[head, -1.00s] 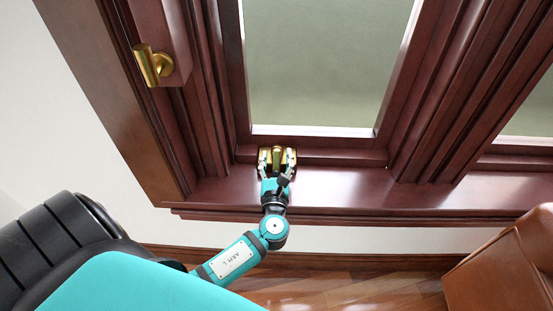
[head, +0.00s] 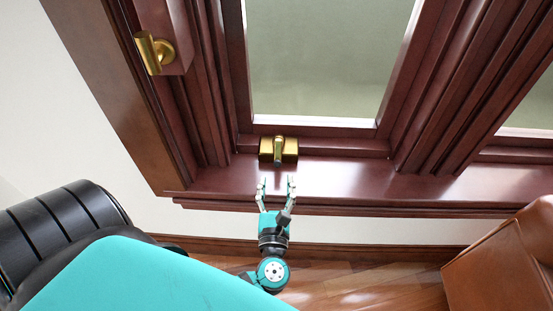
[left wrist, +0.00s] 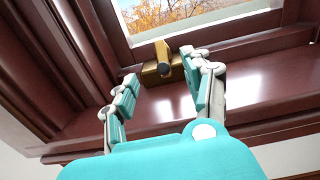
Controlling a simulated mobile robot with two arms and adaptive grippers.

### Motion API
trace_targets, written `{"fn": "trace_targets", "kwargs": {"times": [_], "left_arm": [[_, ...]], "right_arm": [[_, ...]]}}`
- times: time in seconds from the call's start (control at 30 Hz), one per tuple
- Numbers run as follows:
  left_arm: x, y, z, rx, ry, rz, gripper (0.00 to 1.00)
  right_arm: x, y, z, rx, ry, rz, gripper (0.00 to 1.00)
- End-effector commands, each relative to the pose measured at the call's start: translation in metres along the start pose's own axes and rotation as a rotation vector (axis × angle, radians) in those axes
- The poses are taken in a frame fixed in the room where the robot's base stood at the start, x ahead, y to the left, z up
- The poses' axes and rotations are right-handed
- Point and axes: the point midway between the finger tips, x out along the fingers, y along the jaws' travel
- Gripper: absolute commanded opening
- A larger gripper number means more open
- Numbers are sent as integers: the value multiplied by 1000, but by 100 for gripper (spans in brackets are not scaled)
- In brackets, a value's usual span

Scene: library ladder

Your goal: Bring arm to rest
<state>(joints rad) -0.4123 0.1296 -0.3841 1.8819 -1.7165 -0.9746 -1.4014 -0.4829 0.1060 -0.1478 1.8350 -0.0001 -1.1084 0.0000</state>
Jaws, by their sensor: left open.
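My left gripper (head: 276,187) is open and empty in front of the window sill in the head view. Its two fingers point up toward the brass latch (head: 278,151) at the bottom of the window frame, with a clear gap between them. In the left wrist view the open fingers (left wrist: 162,95) show large, and the brass latch (left wrist: 160,66) is beyond them, not touched. My right gripper is not in view.
The dark red window sill (head: 350,180) runs across the middle. A second brass handle (head: 153,53) is on the upper-left frame. A brown leather seat (head: 505,265) stands at lower right. Wooden floor (head: 350,277) shows below the sill.

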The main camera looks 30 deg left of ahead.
Motion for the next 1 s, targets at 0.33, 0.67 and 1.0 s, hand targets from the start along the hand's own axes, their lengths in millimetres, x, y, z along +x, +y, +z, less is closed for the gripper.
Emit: {"fn": "trace_targets", "kwargs": {"times": [0.33, 0.67, 1.0], "left_arm": [[0, 0, 0, 0, 0, 0, 50], [2, 14, -3, -129, 48, 55, 50], [-40, 83, -52, -1306, 421, 682, 50]], "right_arm": [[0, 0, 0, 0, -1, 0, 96], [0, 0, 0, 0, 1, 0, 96], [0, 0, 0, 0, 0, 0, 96]]}}
